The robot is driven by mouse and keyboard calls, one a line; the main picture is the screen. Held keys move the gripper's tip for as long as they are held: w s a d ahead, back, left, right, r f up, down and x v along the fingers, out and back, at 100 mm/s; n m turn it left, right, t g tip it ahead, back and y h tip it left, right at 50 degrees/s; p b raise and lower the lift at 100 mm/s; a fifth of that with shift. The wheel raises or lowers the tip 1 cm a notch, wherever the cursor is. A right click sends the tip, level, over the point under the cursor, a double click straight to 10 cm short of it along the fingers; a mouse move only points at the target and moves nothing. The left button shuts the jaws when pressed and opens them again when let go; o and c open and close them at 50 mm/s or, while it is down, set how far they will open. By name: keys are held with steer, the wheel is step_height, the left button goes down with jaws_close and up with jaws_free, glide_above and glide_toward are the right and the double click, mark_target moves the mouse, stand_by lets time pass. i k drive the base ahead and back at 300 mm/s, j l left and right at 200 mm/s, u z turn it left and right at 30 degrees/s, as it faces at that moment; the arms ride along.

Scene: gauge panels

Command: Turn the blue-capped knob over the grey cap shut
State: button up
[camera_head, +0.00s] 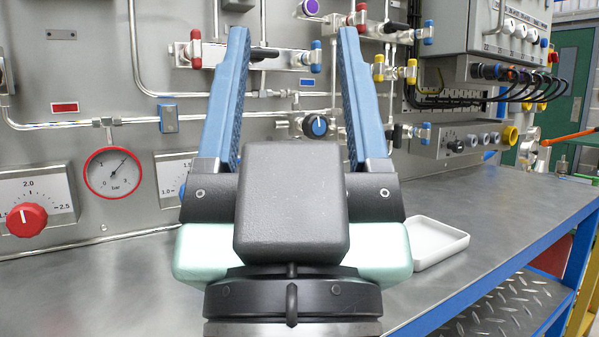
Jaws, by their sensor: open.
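My gripper (294,34) is open and empty, with its two blue fingers pointing toward the panel and a wide gap between them. A round blue-faced knob (318,125) with a white mark shows on the panel between the fingers, apart from them. Other blue-capped handles are a pair (316,56) beside the right finger's inner side, one (428,32) at the upper right and one (425,129) lower right. I cannot tell which of these sits over a grey cap. The gripper body hides the panel's lower middle.
Red-handled valves (195,48) and a yellow-handled one (379,67) stick out of the panel. A red-rimmed gauge (113,172) and a red dial knob (26,219) are at left. A white tray (437,240) lies on the metal bench (500,205), otherwise mostly clear.

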mark_target(314, 126)
steer(key=i+l+u, duration=0.3)
steer(key=l+u, duration=0.3)
steer(key=i+l+u, duration=0.3)
steer(key=k+j, duration=0.05)
steer(key=k, duration=0.05)
